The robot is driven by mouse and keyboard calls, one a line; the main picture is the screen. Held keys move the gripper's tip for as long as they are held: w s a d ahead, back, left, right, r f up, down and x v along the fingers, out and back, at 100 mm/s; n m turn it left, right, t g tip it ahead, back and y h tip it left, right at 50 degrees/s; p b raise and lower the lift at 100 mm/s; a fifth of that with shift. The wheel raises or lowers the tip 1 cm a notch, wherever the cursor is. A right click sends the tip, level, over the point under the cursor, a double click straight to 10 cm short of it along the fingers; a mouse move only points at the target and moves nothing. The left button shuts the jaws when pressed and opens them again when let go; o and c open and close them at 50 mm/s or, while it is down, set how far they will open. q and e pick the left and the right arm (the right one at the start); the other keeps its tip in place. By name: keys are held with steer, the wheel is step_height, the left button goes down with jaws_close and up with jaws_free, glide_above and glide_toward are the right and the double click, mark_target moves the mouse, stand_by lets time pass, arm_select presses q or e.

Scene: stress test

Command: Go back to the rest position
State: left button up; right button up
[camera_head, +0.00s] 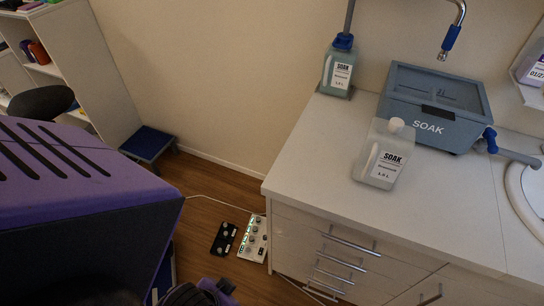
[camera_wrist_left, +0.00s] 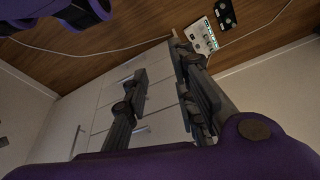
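My left gripper (camera_wrist_left: 158,62) shows in the left wrist view. Its two dark fingers stand apart with nothing between them. Behind them are the pale cabinet front with drawer handles and the wooden floor. In the head view I cannot make out either gripper; a dark and purple part, which looks like mine, shows at the bottom edge. My right gripper is in neither view.
The white counter (camera_head: 310,150) bears a SOAK bottle (camera_head: 384,155), a SOAK container (camera_head: 338,70) and a grey-blue SOAK box (camera_head: 430,105). A blue step stool (camera_head: 147,142) and two small control boxes, one white (camera_head: 254,240) and one black (camera_head: 223,238), stand on the floor.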

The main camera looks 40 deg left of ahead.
arm_select(q)
steer(key=w+d+f+t+p, duration=0.2)
steer(key=w+t, duration=0.3)
steer(key=w, duration=0.1)
steer(key=shift+w+d+h, duration=0.15)
steer(key=shift+d+h, duration=0.15)
steer(key=shift+h, duration=0.1)
steer(key=shift+r, duration=0.1)
stand_by(0.3)
stand_by(0.3)
stand_by(0.5)
